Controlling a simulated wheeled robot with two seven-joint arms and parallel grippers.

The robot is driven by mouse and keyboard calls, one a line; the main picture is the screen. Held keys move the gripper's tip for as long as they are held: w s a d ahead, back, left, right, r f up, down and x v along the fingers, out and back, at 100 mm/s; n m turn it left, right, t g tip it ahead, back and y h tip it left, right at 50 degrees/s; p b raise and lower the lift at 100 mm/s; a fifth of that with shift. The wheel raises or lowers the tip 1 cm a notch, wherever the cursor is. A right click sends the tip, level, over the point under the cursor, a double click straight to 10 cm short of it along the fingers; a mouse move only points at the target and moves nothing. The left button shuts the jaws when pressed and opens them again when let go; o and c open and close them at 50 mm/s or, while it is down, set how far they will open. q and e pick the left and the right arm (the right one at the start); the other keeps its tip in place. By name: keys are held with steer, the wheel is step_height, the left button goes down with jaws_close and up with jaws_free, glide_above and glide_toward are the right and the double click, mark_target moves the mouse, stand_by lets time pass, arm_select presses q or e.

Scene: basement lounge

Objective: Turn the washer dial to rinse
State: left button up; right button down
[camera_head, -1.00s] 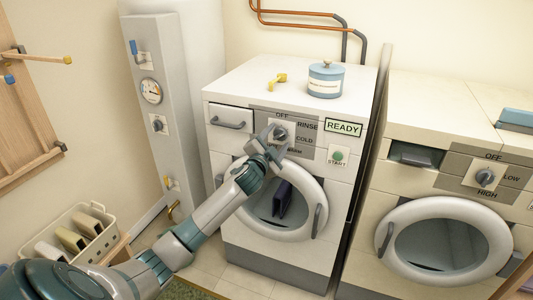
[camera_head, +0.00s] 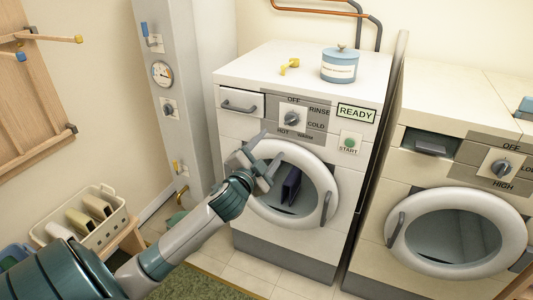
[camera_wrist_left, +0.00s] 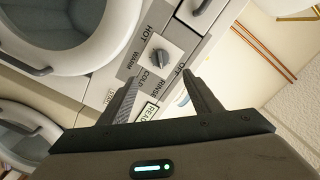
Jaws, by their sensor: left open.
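The washer dial (camera_head: 292,119) is a grey knob on the front panel of the left washer (camera_head: 232,125), ringed by OFF, RINSE, COLD, WARM and HOT labels. I cannot make out for sure which label its pointer faces. The RINSE label (camera_head: 319,112) is at its upper right. My left gripper (camera_head: 270,150) is open and empty, below and left of the dial in the head view, apart from it. In the left wrist view the dial (camera_wrist_left: 157,57) shows beyond the open fingers (camera_wrist_left: 162,84). My right gripper is not in view.
The READY display (camera_head: 356,113) and green START button (camera_head: 350,143) sit right of the dial. The round door (camera_head: 326,190) is below. A blue canister (camera_head: 339,68) and a yellow item (camera_head: 289,67) stand on top. A second machine (camera_head: 420,115) stands at right.

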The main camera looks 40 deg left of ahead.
arm_select(q)
steer(key=shift+v, duration=0.85)
steer(key=s+d+f+n+g+h, duration=0.1)
steer(key=s+d+f+g, duration=0.15)
steer(key=f, duration=0.95)
steer(key=s+d+f+g+h, duration=0.1)
steer(key=s+d+f, duration=0.15)
steer(key=f, duration=0.95)
steer(key=s+d+f+n+g+h, duration=0.1)
steer(key=d+f+g, duration=0.15)
steer(key=f, duration=1.05)
steer(key=s+d+f+n+g+h, duration=0.1)
steer(key=s+d+f+g, duration=0.1)
steer(key=s+d+f, duration=0.8)
steer(key=s+d+f+n+g+h, duration=0.1)
steer(key=s+d+f+n+g, duration=0.1)
steer(key=s+d+f, duration=0.7)
steer(key=s+f, duration=0.7)
steer(key=shift+s+d+f+g+h, duration=0.35)
steer(key=shift+d+g+h, duration=0.05)
